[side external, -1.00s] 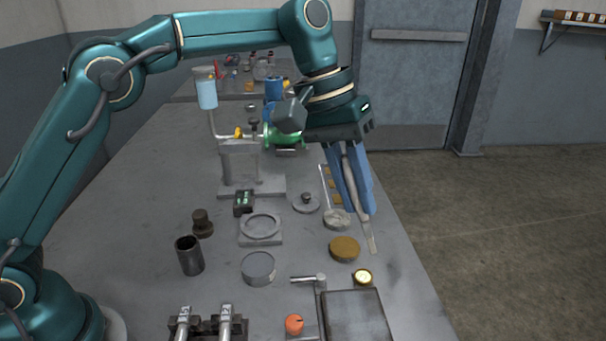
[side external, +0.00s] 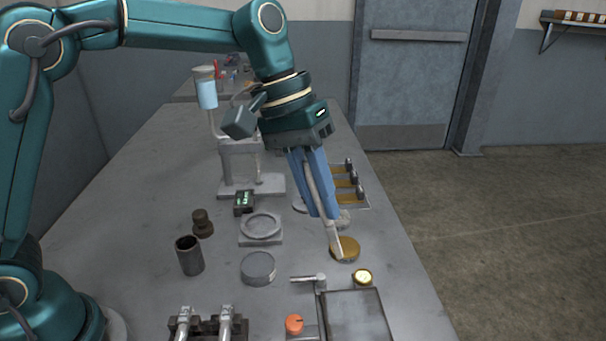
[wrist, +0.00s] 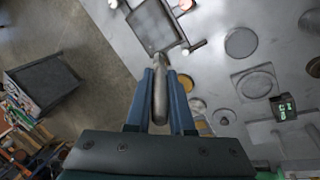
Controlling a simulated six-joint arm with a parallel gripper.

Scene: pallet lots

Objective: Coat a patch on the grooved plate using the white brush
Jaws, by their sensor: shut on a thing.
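My gripper (side external: 323,212) is shut on the white brush (side external: 334,236), which points down and slightly right between the blue fingers. In the side view the brush tip overlaps the round brown-yellow disc (side external: 348,250); whether it touches cannot be told. In the wrist view the brush (wrist: 160,95) lies between the fingers, and part of the disc (wrist: 186,82) shows beside them.
A rack with yellow strips (side external: 345,186) stands behind. A grey disc (side external: 258,268), a ring on a square base (side external: 261,228) and a dark cup (side external: 189,255) stand left.

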